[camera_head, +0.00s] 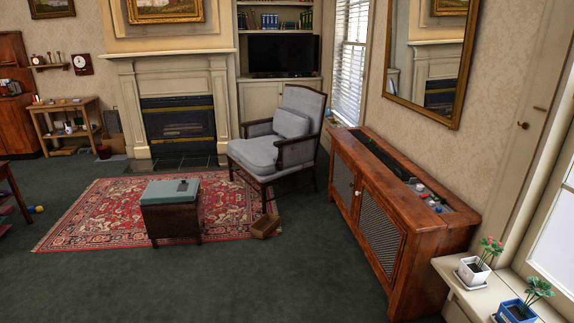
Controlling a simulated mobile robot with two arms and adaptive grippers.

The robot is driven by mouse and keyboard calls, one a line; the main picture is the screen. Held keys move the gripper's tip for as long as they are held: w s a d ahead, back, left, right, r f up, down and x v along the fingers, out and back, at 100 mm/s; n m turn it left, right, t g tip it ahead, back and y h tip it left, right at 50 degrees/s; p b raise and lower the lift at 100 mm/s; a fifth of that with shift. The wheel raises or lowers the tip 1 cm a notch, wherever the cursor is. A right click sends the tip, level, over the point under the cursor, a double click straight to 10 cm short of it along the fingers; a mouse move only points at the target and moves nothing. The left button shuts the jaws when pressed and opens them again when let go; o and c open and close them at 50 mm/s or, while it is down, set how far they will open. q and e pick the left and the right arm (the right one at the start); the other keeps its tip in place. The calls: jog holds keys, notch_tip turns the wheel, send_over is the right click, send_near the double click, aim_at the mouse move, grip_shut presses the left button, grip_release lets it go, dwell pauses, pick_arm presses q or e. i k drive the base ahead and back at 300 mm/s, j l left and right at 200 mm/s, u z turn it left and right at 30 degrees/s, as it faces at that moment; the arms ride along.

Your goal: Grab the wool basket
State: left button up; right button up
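A small brown open box or basket (265,227) sits on the floor at the right edge of the red patterned rug, in front of the armchair. It may be the wool basket; it is too small to tell what is inside. Small yellow and blue ball-like things (37,209) lie on the carpet at the far left, and I cannot tell if they are wool. Neither of my grippers shows in the head view.
A grey armchair (285,137) stands behind the small box. A footstool with a teal top (168,192) stands on the rug (95,215). A long wooden cabinet (395,200) lines the right wall. Dark green carpet (270,285) in the foreground is clear.

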aim_at(265, 224)
jog(key=i, duration=2.2)
